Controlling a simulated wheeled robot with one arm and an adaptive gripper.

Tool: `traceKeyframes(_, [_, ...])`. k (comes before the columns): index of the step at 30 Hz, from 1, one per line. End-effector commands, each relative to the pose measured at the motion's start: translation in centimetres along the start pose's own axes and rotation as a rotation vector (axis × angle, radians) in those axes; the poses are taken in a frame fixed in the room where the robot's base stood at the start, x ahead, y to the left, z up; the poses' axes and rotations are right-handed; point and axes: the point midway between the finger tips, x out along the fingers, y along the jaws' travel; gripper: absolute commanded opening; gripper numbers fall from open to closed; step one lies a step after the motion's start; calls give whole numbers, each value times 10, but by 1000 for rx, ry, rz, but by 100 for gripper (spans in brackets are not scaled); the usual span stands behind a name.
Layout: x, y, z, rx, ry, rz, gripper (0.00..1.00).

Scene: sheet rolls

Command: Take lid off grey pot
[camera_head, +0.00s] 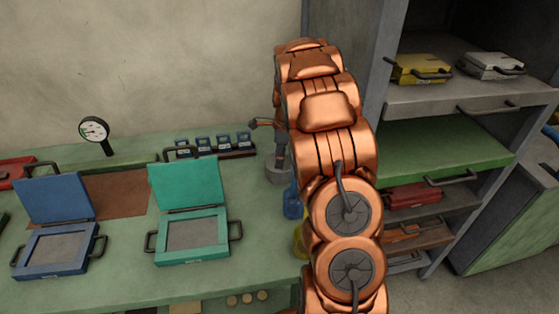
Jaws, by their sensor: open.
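The grey pot (278,173) stands on the green bench, just left of my copper arm. It is partly hidden by the arm, and its lid cannot be told clearly apart from the body. My gripper (266,124) shows only in part, as a dark piece sticking out left of the arm, above and behind the pot. It is open, with most of it hidden behind the arm. I cannot tell whether it touches the pot or lid.
An open teal frame (190,213) and an open blue frame (55,225) lie on the bench (118,270). A gauge (94,131) and a rack of small blue items (214,143) stand behind. A blue item (291,201) lies close to my arm. A grey shelf unit (440,105) stands right.

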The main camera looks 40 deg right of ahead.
Motion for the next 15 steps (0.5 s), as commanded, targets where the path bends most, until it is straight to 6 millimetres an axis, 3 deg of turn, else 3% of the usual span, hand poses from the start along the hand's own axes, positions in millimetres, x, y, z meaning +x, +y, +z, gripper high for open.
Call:
traceKeyframes(6, [1, 0, 0, -1, 0, -2, 55])
traceKeyframes(15, [1, 0, 0, -1, 0, -1, 25])
